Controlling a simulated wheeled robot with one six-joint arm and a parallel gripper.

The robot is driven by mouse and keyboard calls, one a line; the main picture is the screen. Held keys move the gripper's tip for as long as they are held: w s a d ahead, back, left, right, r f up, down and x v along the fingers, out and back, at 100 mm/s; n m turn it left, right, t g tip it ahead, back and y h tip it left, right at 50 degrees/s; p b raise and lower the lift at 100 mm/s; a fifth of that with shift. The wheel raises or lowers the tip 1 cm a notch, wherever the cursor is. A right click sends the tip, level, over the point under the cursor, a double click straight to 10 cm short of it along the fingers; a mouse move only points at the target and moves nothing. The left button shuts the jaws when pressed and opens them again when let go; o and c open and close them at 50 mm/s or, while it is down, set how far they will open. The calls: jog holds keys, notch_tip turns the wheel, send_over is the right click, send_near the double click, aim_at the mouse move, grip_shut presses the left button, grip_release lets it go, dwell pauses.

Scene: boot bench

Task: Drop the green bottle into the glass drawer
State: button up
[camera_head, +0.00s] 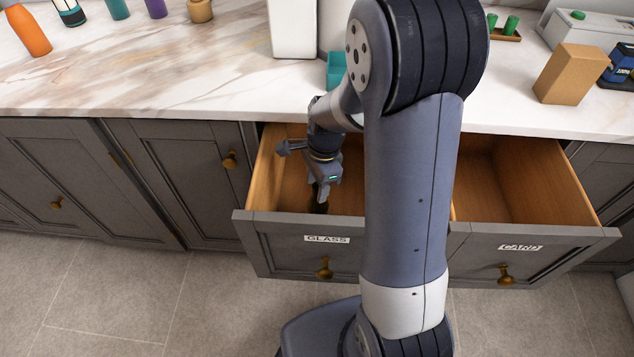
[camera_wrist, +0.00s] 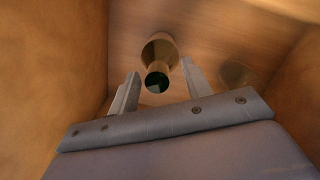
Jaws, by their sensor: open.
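The glass drawer (camera_head: 285,232) is pulled open, with a GLASS label on its front. My gripper (camera_head: 320,192) reaches down inside it, with its fingers apart. A small dark part of the green bottle (camera_head: 320,208) shows just below the fingers in the head view. In the wrist view the bottle (camera_wrist: 158,52) appears end-on, with a dark green round opening, between and beyond the two fingertips. Gaps show on both sides of it. Wooden drawer walls and floor surround it. I cannot tell whether the bottle touches the drawer floor.
The open drawer labelled CAND (camera_head: 535,238) lies to the right and looks empty where visible. My arm hides the part between the drawers. On the marble counter (camera_head: 190,75) stand an orange bottle (camera_head: 28,30), a brown box (camera_head: 570,74) and several other items.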

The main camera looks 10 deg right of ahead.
notch_tip(320, 180, up, 13)
jog(key=d+p, duration=0.1)
jog(key=p, duration=0.1)
jog(key=shift+w+d, duration=0.15)
jog(key=shift+d, duration=0.05)
jog(key=f, duration=0.4)
jog(key=a+f+b, duration=0.1)
jog(key=f, duration=0.3)
jog(key=f+b, duration=0.1)
jog(key=f, duration=0.4)
jog(key=shift+a+f, duration=0.1)
jog(key=shift+a, duration=0.15)
jog(key=shift+r, duration=0.3)
jog(key=shift+r, duration=0.1)
